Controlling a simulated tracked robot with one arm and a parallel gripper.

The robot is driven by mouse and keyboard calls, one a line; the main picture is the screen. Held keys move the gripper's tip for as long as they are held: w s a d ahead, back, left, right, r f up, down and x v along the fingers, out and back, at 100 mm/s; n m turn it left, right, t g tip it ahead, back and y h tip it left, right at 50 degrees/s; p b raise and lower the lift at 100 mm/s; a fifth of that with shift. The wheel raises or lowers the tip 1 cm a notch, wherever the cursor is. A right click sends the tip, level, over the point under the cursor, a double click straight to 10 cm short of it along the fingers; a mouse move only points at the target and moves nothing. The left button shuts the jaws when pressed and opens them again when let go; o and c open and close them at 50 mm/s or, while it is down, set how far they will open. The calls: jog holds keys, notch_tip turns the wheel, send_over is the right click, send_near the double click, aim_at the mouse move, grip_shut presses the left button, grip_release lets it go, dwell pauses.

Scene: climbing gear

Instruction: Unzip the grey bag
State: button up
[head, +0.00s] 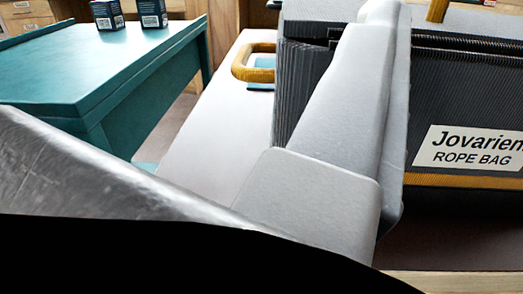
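The grey rope bag (425,105) stands at the right, dark grey with a white "Jovarien ROPE BAG" label and a yellow band low on its side. A dark zip line (470,46) runs along its upper edge; whether it is open cannot be told. My gripper (378,14) is a pale grey shape crossing the middle of the view, in front of the bag. It hides part of the bag's near side and top. Its tips reach the top edge of the picture, so their opening and any contact with the zip cannot be seen.
A yellow loop handle (239,62) shows left of the bag, above a pale surface (215,130). A teal table (80,70) at the left bears two small dark boxes (107,15). Wooden drawers (28,18) stand behind it. A yellow piece (437,10) is above the bag.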

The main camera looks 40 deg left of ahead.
jog(key=s+f+m+t+y, duration=0.1)
jog(key=s+f+m+y, duration=0.1)
jog(key=s+f, duration=0.35)
jog(key=b+x, duration=0.1)
jog(key=x, duration=0.3)
jog(key=r+x, duration=0.1)
jog(key=x, duration=0.4)
jog(key=b+x, duration=0.1)
jog(key=x, duration=0.3)
jog(key=shift+a+r+b, duration=0.1)
jog(key=shift+r+b, duration=0.2)
jog(key=shift+b, duration=0.05)
jog(key=shift+c, duration=0.3)
